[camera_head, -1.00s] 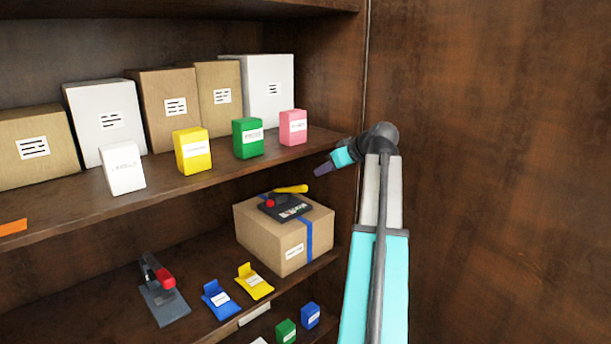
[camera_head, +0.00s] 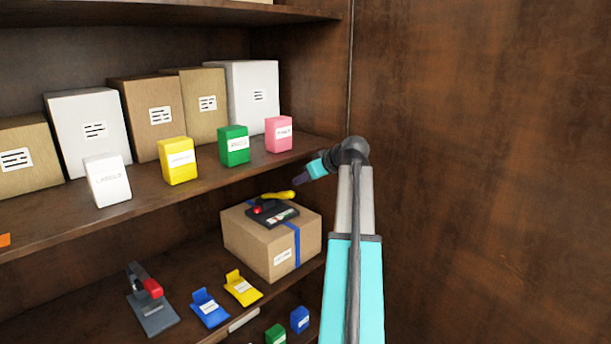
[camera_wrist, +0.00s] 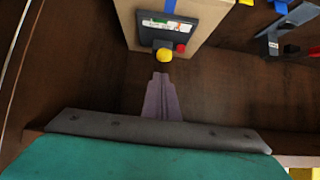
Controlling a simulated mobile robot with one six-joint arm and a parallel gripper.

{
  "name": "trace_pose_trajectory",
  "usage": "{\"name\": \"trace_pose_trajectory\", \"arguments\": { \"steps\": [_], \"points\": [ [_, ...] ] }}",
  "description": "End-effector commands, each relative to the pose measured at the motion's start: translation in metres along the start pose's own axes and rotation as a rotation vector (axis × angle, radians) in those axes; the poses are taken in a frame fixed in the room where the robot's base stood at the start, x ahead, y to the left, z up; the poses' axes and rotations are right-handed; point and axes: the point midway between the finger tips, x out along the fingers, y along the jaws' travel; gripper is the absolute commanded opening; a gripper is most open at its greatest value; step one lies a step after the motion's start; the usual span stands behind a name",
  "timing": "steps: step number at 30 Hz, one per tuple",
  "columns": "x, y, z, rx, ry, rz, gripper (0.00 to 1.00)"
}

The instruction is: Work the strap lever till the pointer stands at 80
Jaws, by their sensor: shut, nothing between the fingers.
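The strap tensioner (camera_head: 272,212) sits on top of a cardboard box (camera_head: 268,243) with a blue strap (camera_head: 297,245). Its lever (camera_head: 279,195) has a yellow grip and points right in the head view. A red knob (camera_head: 258,210) is at its left. In the wrist view the lever's yellow end (camera_wrist: 164,55) faces me, with the dark tensioner body (camera_wrist: 168,33) and a coloured scale (camera_wrist: 166,23) behind. The pointer is too small to read. My gripper (camera_head: 298,181) is shut and empty, above and right of the lever. In the wrist view its fingertips (camera_wrist: 160,76) are just below the yellow end.
A grey device with a red part (camera_head: 152,300), a blue holder (camera_head: 208,308) and a yellow holder (camera_head: 242,288) stand on the same shelf. The upper shelf holds boxes and small cartons, including a pink one (camera_head: 278,134). A wooden side wall (camera_head: 470,170) is at right.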

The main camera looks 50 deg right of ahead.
Motion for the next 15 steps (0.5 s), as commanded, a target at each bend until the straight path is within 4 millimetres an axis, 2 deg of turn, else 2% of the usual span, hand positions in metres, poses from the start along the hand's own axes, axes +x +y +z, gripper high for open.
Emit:
{"name": "trace_pose_trajectory", "arguments": {
  "steps": [9,15],
  "points": [
    [0.037,0.000,-0.002,0.000,-0.001,-0.001,0.00],
    [0.049,0.001,0.000,0.001,0.000,0.001,0.00]
  ]
}}
